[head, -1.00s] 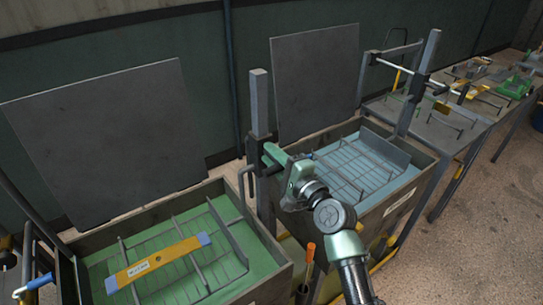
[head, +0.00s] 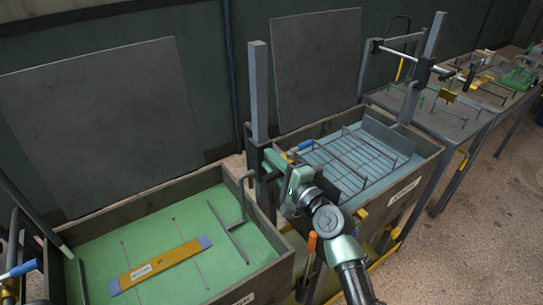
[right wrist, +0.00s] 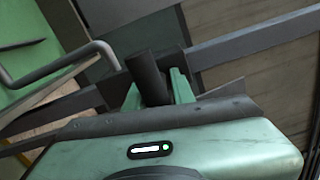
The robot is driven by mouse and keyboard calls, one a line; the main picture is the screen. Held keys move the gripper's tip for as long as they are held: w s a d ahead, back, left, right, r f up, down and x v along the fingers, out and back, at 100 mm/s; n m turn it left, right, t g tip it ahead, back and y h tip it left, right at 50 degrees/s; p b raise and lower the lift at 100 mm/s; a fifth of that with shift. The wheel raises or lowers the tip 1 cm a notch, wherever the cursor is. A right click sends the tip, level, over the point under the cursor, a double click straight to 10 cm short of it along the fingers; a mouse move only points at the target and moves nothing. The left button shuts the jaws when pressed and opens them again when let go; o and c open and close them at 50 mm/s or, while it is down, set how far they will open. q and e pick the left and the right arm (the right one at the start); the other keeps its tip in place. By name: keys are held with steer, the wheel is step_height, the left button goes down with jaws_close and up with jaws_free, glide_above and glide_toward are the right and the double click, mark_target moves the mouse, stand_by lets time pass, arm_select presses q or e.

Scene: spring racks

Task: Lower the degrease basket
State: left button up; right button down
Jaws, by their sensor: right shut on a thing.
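My right gripper (head: 274,163) is beside the grey post between two tanks. In the right wrist view its fingers (right wrist: 155,92) are shut on a dark upright bar (right wrist: 148,66), probably a lever handle. The left tank (head: 272,277) holds green liquid. Its wire basket (head: 237,243) is mostly under the surface; only the upright end and a few rods show. The right tank (head: 426,160) holds bluish liquid, and its wire basket (head: 350,160) shows more of its mesh. I cannot read which is the degrease tank.
A bent grey rod (head: 242,190) stands by the post (head: 259,90). Two dark panels (head: 100,120) stand behind the tanks. A workbench (head: 450,125) is at the right.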

step_height(320, 180, down, 9)
steer(key=b, duration=0.5)
steer(key=shift+s+a, duration=0.1)
steer(key=c, duration=1.2)
jaws_free()
steer(key=shift+c, duration=0.2)
steer(key=shift+r, duration=0.2)
steer(key=v, duration=0.7)
steer(key=shift+s+d+b, duration=0.25)
steer(key=shift+d+b, duration=0.05)
steer(key=shift+b, duration=0.15)
